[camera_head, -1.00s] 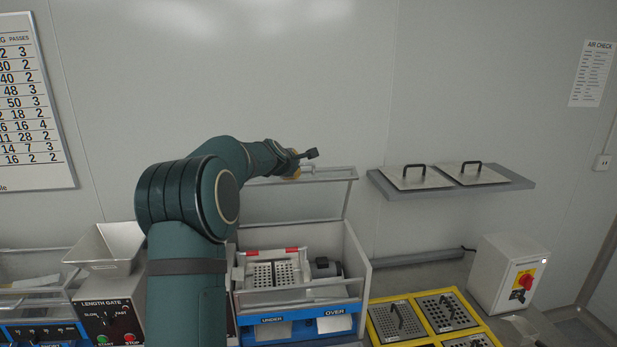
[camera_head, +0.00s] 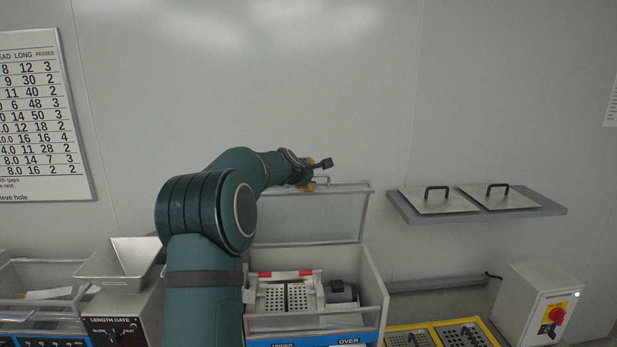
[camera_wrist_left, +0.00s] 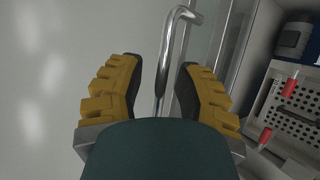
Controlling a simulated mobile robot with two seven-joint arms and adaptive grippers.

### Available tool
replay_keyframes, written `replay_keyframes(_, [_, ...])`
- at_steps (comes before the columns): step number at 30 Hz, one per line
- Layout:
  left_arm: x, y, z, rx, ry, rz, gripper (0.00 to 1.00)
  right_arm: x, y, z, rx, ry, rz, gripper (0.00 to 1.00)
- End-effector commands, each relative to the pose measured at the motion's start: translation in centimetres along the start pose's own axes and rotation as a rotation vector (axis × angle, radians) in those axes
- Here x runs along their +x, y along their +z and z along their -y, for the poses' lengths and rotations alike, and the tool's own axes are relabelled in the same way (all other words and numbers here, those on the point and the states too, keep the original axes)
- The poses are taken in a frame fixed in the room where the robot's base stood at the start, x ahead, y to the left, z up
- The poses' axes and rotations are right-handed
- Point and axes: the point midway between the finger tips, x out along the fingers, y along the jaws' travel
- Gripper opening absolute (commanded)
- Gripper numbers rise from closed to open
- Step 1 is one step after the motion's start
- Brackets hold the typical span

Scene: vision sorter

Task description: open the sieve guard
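The sieve guard (camera_head: 325,215) is a clear framed panel standing raised, near upright, at the back of the white sieve housing (camera_head: 374,300). Its metal handle (camera_head: 322,180) is on the top edge. My left gripper (camera_head: 318,172) is at this handle. In the left wrist view the handle (camera_wrist_left: 178,50) runs between the yellow, dark-padded fingers of my left gripper (camera_wrist_left: 160,85), with gaps to both, so the gripper is open around it. The perforated sieve plate (camera_head: 285,297) with red tabs lies uncovered in the housing. My right gripper is not in view.
A grey wall shelf (camera_head: 540,205) with two handled plates stands right of the guard. A yellow rack (camera_head: 432,328) of sieves and a white switch box (camera_head: 525,300) are at lower right. A metal hopper (camera_head: 120,262) is left of my arm. The wall is close behind.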

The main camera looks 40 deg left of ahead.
Motion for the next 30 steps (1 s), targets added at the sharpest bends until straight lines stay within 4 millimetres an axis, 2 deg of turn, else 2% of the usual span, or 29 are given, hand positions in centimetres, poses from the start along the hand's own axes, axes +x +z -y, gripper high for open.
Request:
replay_keyframes(8, [0.0, -0.1, 0.1, 0.000, -0.002, -0.001, 0.40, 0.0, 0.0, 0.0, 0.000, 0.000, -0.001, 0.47])
replay_keyframes(13, [-1.2, -0.1, 0.0, 0.000, 0.000, -0.001, 0.40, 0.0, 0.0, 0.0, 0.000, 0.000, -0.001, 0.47])
replay_keyframes(17, [-3.2, 0.0, -0.1, 0.000, 0.001, 0.000, 0.40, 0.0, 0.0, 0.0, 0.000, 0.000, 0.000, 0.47])
replay_keyframes(24, [-8.1, 0.2, -0.1, 0.001, 0.003, 0.004, 0.40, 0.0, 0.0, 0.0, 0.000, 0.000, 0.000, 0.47])
replay_keyframes(30, [-10.8, 0.2, -0.1, 0.002, 0.002, 0.002, 0.40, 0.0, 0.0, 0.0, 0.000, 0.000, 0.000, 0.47])
